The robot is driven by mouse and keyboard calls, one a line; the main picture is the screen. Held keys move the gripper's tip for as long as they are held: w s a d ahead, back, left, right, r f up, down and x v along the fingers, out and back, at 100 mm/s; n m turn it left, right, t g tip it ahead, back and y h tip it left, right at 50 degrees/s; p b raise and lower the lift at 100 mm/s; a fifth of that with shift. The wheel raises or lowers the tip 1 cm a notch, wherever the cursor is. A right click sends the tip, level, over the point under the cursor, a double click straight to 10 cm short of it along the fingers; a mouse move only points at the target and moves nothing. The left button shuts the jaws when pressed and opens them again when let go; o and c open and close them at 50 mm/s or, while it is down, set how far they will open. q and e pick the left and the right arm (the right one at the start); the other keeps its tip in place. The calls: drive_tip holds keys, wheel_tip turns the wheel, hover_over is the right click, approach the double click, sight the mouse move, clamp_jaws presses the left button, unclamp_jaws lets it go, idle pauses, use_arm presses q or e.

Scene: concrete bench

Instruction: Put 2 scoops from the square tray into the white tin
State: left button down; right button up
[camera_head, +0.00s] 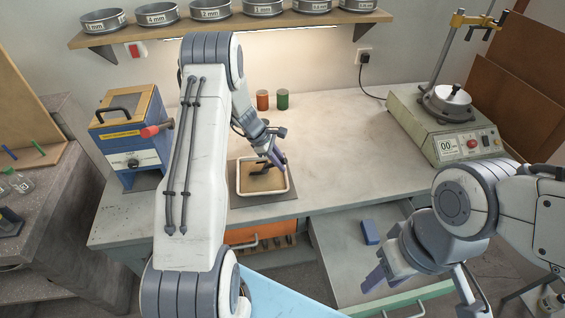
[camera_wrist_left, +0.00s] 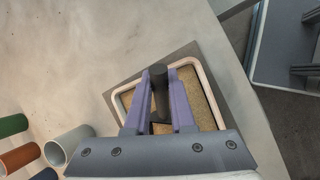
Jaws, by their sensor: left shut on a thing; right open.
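The square tray (camera_head: 291,188) has a pale rim and holds brown granular material; it lies on a dark mat at the bench's front. My left gripper (camera_head: 275,160) is over the tray, shut on the dark handle of a scoop (camera_head: 262,168). In the left wrist view the scoop handle (camera_wrist_left: 158,76) stands up between the two purple fingers, over the tray (camera_wrist_left: 205,75). The scoop's bowl is mostly hidden. The white tin (camera_wrist_left: 68,148) shows at the lower left of the wrist view; my left arm hides it in the head view. My right gripper (camera_head: 388,274) is open, over the drawer.
An orange tin (camera_head: 262,100) and a green tin (camera_head: 283,99) stand behind the tray. A blue block (camera_head: 370,232) lies in the open drawer (camera_head: 340,260). The bench right of the tray is clear.

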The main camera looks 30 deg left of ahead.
use_arm(q)
drive_tip(key=shift+a, duration=0.25)
drive_tip(key=shift+w+d, duration=0.15)
drive_tip(key=shift+d, duration=1.4)
drive_tip(key=shift+a, duration=1.55)
idle(0.5)
drive_tip(key=shift+r+y+p, duration=0.6)
drive_tip(key=shift+r+p, duration=0.05)
drive_tip(key=shift+p, duration=0.55)
drive_tip(key=shift+s+r+y+p, duration=0.2)
drive_tip(key=shift+r+y+p, duration=0.3)
drive_tip(key=shift+p, duration=0.8)
drive_tip(key=shift+r+y+p, duration=0.35)
drive_tip(key=shift+y+p, duration=0.15)
drive_tip(key=shift+p, duration=1.2)
